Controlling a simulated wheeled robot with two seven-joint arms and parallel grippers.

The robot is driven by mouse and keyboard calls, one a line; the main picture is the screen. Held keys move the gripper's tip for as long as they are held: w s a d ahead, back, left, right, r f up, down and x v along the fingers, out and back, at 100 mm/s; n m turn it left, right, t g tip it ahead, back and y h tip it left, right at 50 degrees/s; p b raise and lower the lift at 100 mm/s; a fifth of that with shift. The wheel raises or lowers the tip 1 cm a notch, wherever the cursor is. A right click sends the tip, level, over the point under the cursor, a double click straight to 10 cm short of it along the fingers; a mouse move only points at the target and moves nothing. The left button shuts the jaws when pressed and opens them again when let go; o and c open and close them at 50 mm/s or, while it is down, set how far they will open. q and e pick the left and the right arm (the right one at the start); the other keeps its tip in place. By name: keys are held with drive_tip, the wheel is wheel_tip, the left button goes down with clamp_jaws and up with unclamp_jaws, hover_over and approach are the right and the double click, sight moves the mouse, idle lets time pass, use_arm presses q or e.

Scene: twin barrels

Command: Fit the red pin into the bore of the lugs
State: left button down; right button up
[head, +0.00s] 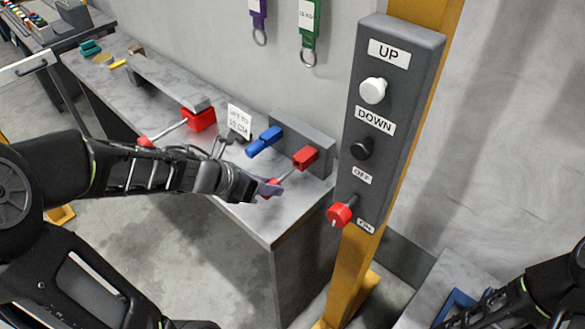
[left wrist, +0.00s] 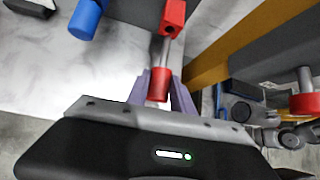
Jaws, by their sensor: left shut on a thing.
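My left gripper (head: 270,187) is shut on the red head of a red pin (head: 268,186) with a grey shank. The pin also shows between the purple fingers in the left wrist view (left wrist: 159,85). Its shank points up and right to a red lug block (head: 305,158) on a grey upright. In the left wrist view the red lug (left wrist: 173,14) shows a dark bore near its lower end. The shank end lies at this bore; I cannot tell how far in it is. My right arm shows at the lower right, its fingers unclear.
A blue cylinder (head: 264,140) sticks out beside the red lug. Another red block (head: 200,118) with a grey rod stands further left on the bench (head: 270,222). A control box (head: 388,110) with buttons and a red knob (head: 340,215) rises close to the right.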

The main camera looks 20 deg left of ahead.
use_arm(q)
drive_tip(key=shift+s+a+f, duration=0.1)
drive_tip(key=shift+s+a, duration=0.2)
drive_tip(key=shift+s, duration=0.6)
drive_tip(key=shift+s+a+f, duration=0.1)
drive_tip(key=shift+s+a, duration=0.2)
drive_tip(key=shift+s, duration=0.55)
drive_tip(key=shift+s+a, duration=0.3)
drive_tip(key=shift+s, duration=0.6)
